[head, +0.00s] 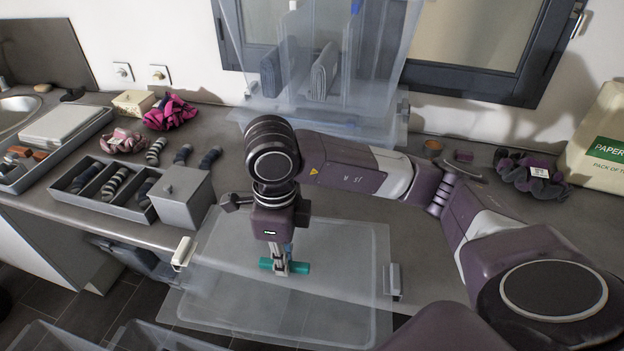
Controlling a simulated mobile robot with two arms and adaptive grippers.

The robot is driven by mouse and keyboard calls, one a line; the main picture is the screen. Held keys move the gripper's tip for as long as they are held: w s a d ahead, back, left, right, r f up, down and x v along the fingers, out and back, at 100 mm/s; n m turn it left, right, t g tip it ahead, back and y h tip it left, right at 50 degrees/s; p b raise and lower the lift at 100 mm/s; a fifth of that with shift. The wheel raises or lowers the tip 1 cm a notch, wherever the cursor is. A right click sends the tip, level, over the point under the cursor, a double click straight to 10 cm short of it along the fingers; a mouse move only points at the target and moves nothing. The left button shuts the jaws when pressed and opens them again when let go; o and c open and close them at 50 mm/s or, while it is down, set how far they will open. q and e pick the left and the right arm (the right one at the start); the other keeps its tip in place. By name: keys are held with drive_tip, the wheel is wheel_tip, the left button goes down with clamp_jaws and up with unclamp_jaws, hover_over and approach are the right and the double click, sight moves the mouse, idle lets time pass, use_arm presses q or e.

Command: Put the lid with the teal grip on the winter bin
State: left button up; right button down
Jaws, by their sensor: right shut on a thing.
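My right gripper (279,268) is shut on the teal grip (305,268) of a clear lid (345,255). The lid hangs beneath the gripper around the counter's front edge, with pale clips (183,251) at its left and right sides. I cannot tell whether it touches anything below. A clear bin or see-through panels stand behind it, partly hidden by my arm. Which bin is the winter one cannot be read here. My left gripper is not in view.
A tray of rolled socks (105,190) and a grey box (181,195) sit on the counter at left. A clear holder (340,60) with folded cloths stands at the back. Dark scrunchies (530,175) and a paper pack (597,140) are at right. Clear bin edges (60,337) show bottom left.

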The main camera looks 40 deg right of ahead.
drive_tip(key=shift+m, duration=0.4)
drive_tip(key=shift+w+d, duration=0.15)
drive_tip(key=shift+d, duration=0.05)
drive_tip(key=shift+m, duration=0.3)
drive_tip(key=w+d+p, duration=0.2)
drive_tip(key=w+d, duration=0.1)
drive_tip(key=d, duration=0.1)
drive_tip(key=w+d+p, duration=0.2)
drive_tip(key=w+d, duration=0.2)
drive_tip(key=d, duration=0.1)
drive_tip(key=w+d+p, duration=0.2)
drive_tip(key=w+d, duration=0.2)
drive_tip(key=shift+w+d+p, duration=0.15)
drive_tip(key=shift+w+p, duration=0.05)
drive_tip(key=shift+p, duration=0.2)
wheel_tip(320, 180, down, 3)
drive_tip(key=shift+r+p, duration=0.2)
drive_tip(key=shift+p, duration=0.8)
drive_tip(key=shift+f, duration=0.4)
drive_tip(key=shift+f+b, duration=0.3)
drive_tip(key=shift+f, duration=0.15)
drive_tip(key=shift+s+f+b, duration=0.2)
drive_tip(key=shift+f+b, duration=0.1)
drive_tip(key=shift+b, duration=0.1)
drive_tip(key=c, duration=1.9)
unclamp_jaws()
drive_tip(key=shift+f, duration=0.2)
drive_tip(key=shift+c, duration=0.2)
